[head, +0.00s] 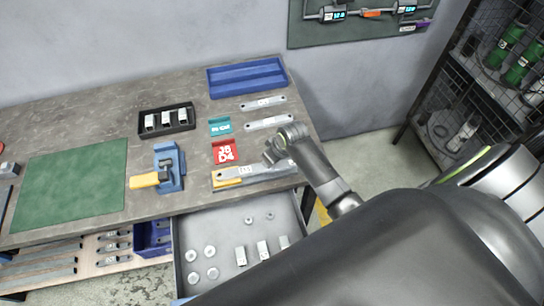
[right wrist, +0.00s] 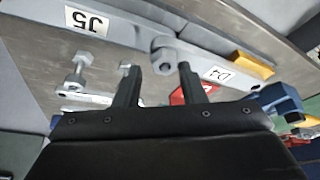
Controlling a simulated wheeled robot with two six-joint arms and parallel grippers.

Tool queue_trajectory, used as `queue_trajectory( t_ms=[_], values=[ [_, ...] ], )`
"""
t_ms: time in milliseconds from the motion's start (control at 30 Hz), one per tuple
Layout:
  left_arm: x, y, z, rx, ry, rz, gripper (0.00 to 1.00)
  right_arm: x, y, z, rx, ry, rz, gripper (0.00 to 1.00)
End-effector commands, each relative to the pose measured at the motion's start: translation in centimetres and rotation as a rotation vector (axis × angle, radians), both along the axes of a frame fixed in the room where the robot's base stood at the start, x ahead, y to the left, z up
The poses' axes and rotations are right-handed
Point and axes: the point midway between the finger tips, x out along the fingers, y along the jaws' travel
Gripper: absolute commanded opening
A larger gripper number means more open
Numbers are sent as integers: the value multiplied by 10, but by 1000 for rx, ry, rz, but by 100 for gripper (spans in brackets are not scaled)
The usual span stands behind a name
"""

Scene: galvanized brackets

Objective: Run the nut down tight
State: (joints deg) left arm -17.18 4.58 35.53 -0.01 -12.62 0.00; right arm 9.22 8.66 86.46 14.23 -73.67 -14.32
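Two flat galvanized bars, one labelled D4 (right wrist: 205,63) and one labelled J5 (right wrist: 115,27), overlap in the right wrist view. A grey nut or bolt end (right wrist: 168,54) stands at their overlap; its thread and seating are too small to judge. My right gripper (right wrist: 160,72) is open, its two fingers apart on either side of the nut, with no clear contact. In the head view my right gripper (head: 276,152) is over the right end of the bracket assembly (head: 262,171) and hides the joint there. My left gripper is not in view.
A yellow block (head: 228,176) lies at the bars' left end. A red J5 D4 card (head: 225,151), blue clamp (head: 167,170), black tray (head: 141,132) and blue tray (head: 211,90) are nearby. An open drawer (head: 225,228) holds washers and small parts. The green mat (head: 40,190) is clear.

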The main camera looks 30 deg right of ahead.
Motion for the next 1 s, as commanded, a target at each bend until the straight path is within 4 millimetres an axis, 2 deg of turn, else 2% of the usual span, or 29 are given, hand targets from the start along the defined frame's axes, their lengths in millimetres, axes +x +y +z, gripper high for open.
queue_trajectory(
  t_ms=[1000],
  values=[
    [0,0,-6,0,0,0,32,1,-1,-1,-1,1,616,36]
  ],
)
